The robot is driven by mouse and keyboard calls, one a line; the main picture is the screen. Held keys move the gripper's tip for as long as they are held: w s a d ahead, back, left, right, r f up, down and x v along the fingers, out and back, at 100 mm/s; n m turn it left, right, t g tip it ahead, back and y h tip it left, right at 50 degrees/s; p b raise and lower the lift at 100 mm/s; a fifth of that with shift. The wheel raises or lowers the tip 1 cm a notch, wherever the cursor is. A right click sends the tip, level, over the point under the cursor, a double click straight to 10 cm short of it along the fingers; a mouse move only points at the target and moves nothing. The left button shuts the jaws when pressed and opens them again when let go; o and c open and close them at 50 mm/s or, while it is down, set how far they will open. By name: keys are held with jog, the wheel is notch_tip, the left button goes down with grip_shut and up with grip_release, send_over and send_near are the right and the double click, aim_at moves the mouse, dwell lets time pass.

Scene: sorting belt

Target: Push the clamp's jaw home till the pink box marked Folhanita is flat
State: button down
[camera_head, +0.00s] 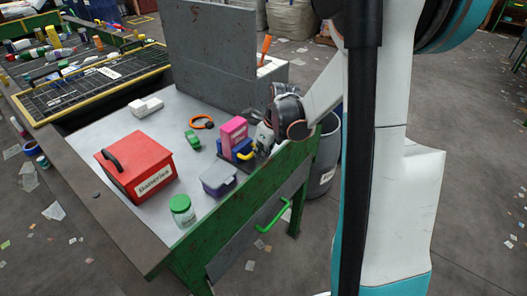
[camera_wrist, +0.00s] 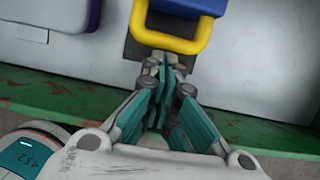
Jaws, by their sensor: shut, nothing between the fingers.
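The pink box (camera_head: 233,130) stands in the clamp on the worktable; its marking is too small to read, and I cannot tell whether it is flat. The clamp has a blue jaw (camera_head: 241,147) with a yellow handle (camera_head: 246,155) facing the table's near edge. In the wrist view the yellow handle (camera_wrist: 172,43) loops out from the blue jaw (camera_wrist: 188,6), over a dark base plate (camera_wrist: 133,48). My gripper (camera_wrist: 165,62) is shut and empty, its tips just short of the handle; I cannot tell if they touch. The pink box is outside the wrist view.
A purple lidded container (camera_head: 218,179) stands left of the clamp, with a green-lidded jar (camera_head: 182,209) nearer. A red box (camera_head: 135,165), a green clip-like thing (camera_head: 192,139) and an orange ring (camera_head: 202,122) lie farther left. A grey panel (camera_head: 210,50) stands behind.

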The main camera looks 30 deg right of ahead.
aim_at(252, 147)
jog(key=w, duration=0.1)
jog(key=w+a, duration=0.1)
jog(key=w, duration=0.2)
jog(key=shift+a, duration=0.25)
jog(key=shift+r, duration=0.1)
